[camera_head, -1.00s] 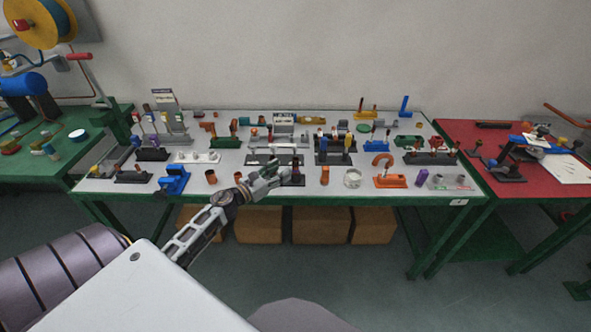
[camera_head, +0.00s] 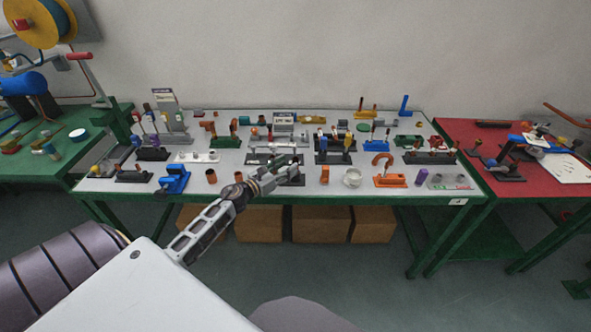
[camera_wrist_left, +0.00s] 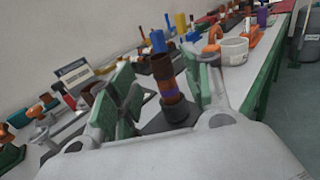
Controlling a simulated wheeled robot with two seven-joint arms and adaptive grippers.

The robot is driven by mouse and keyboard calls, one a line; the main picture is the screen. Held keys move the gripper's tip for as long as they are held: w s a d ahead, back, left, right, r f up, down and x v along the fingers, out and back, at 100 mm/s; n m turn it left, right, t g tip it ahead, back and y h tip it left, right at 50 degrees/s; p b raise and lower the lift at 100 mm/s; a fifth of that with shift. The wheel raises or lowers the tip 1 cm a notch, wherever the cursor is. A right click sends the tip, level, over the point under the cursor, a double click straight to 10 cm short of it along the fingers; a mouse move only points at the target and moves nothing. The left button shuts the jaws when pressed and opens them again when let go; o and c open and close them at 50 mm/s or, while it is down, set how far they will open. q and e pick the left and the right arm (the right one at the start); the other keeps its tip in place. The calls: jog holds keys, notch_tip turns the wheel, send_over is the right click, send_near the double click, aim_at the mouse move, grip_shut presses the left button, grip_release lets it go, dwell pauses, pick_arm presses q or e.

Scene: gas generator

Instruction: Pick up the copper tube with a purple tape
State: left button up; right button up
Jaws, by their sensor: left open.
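The copper tube with a purple tape (camera_wrist_left: 170,90) stands upright on a dark base (camera_wrist_left: 166,122) in the left wrist view. It is brown, with a purple band on its lower part. My left gripper (camera_wrist_left: 165,88) is open, with one green-padded finger on each side of the tube; I see gaps and cannot tell any contact. In the head view, my left gripper (camera_head: 284,170) is over the front middle edge of the table and mostly hides the tube. My right gripper is not in view.
The grey-topped table (camera_head: 120,188) carries many small fixtures and parts close around the gripper. A white cup-like container (camera_head: 352,178) and an orange fixture (camera_head: 390,181) stand to the right. Brown boxes (camera_head: 320,225) are under the table.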

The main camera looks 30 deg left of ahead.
aim_at(296, 161)
pick_arm(q)
jog(key=shift+p+x, duration=0.35)
jog(key=shift+x, duration=2.05)
jog(key=shift+w+f, duration=0.1)
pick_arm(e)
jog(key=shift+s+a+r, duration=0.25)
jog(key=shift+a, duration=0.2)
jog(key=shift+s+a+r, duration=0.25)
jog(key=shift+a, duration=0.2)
pick_arm(q)
jog(key=shift+d, duration=0.1)
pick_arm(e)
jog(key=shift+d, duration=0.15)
